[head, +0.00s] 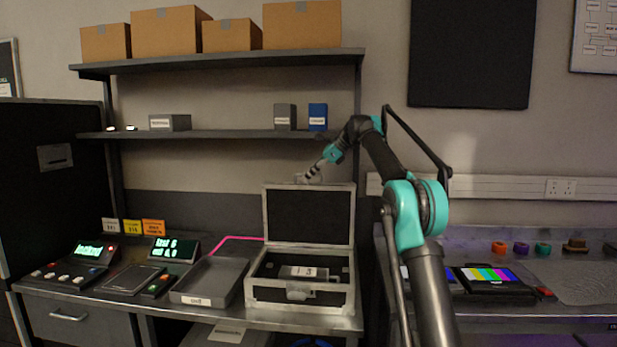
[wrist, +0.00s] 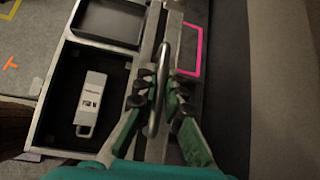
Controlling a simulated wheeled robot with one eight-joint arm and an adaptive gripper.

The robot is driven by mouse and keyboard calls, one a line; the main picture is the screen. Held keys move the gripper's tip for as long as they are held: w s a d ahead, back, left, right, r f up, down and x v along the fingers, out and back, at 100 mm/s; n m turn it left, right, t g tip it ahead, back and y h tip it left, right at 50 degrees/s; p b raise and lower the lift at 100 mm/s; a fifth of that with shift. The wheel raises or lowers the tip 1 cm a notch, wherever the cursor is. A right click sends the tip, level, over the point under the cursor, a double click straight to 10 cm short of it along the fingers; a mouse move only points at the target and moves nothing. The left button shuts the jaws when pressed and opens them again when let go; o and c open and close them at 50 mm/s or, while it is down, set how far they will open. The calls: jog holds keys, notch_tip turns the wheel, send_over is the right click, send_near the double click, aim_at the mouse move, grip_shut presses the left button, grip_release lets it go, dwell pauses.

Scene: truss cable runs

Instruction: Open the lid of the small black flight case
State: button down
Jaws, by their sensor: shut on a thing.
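The small black flight case (head: 300,294) with silver edges stands on the bench in the head view. Its lid (head: 308,215) is raised about upright, and its dark lining faces the camera. My gripper (head: 308,178) is at the lid's top edge. In the wrist view my gripper (wrist: 158,92) is shut on a metal handle (wrist: 161,70) at the lid's edge, with a finger on each side. A light grey labelled item (wrist: 90,100) lies in the dark case interior. It also shows in the head view (head: 303,272). The contact points are partly hidden by the fingers.
A grey tray (head: 210,280) stands left of the case, beside control boxes (head: 78,262). Shelves (head: 220,135) rise behind the case. A second bench (head: 560,315) with a colour-bar screen (head: 488,275) stands to the right.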

jog(key=c, duration=1.6)
grip_release()
jog(key=shift+v, duration=3.75)
jog(key=shift+c, duration=0.5)
